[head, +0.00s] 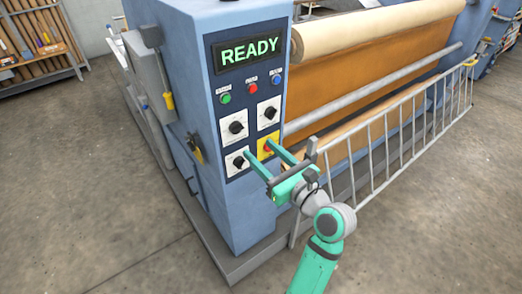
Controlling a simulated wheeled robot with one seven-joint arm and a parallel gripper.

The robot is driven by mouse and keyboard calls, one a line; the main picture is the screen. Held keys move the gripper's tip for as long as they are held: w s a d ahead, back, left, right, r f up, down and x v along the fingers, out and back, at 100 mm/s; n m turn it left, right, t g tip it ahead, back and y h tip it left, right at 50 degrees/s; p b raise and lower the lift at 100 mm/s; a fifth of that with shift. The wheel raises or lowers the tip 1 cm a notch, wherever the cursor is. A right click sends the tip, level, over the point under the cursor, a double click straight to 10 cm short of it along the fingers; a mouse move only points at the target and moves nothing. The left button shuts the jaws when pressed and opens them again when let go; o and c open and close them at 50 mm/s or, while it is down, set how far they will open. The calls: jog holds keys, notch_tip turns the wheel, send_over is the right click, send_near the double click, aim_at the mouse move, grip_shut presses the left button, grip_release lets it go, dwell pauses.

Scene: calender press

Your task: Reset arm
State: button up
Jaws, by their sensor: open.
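My gripper (264,158) has two teal fingers spread apart, with nothing between them. It reaches toward the lower part of the blue control panel (252,108) on the press cabinet. One fingertip shows near the lower left dial (237,162). The other shows near the yellow-plated red control (268,147), partly covering it. I cannot tell whether either fingertip touches the panel. The display (249,53) reads READY in green letters.
Two more dials (236,127) and a row of green, red (252,88) and blue buttons sit above. A metal guard rail (395,135) runs along the press at right, close to my arm. A rack of rolls (35,50) stands far left. The floor (75,190) at left is clear.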

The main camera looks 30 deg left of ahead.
dwell(0.3)
jog(key=s+d+f+n+t+h, duration=0.3)
jog(key=s+d+f+t+h, duration=0.15)
jog(key=d+f, duration=0.6)
jog(key=s+d+f+n+t+h, duration=0.25)
jog(key=d+f+h, duration=0.4)
jog(key=f, duration=0.75)
jog(key=s+d+f+n+h, duration=0.2)
jog(key=s+d+f+n, duration=0.1)
jog(key=s+d, duration=0.35)
jog(key=s+d+r+n+h, duration=0.1)
jog(key=s+n, duration=0.6)
jog(key=s, duration=0.3)
jog(key=s+d+r+n+t+h, duration=0.1)
jog(key=s+d+r+n+h, duration=0.1)
jog(key=s+n, duration=0.5)
jog(key=s, duration=0.2)
jog(key=shift+s+d+r+t+h, duration=0.25)
jog(key=shift+s+d+t+h, duration=0.05)
jog(key=shift+s, duration=0.05)
